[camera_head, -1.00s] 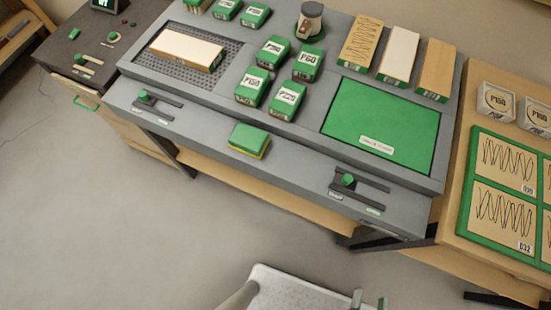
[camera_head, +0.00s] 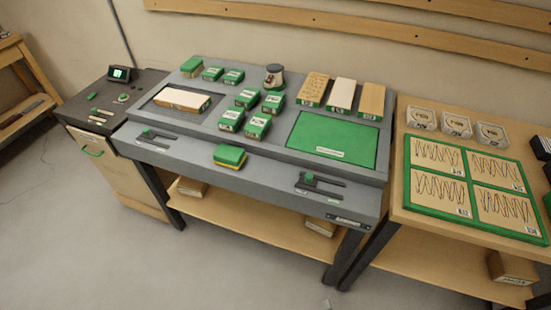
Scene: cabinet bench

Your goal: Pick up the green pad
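A small green pad (camera_head: 230,155) with a yellow lower layer lies on the front ledge of the grey bench (camera_head: 270,173), near its middle. A much larger flat green panel (camera_head: 333,138) is set into the bench top at right.
Several green boxes (camera_head: 258,124), a dark jar (camera_head: 274,77) and a pale block (camera_head: 182,99) stand on the bench. Slider knobs (camera_head: 309,178) flank the small pad. A wooden table (camera_head: 398,190) is at right, a dark-topped cabinet (camera_head: 140,182) at left. The floor in front is clear.

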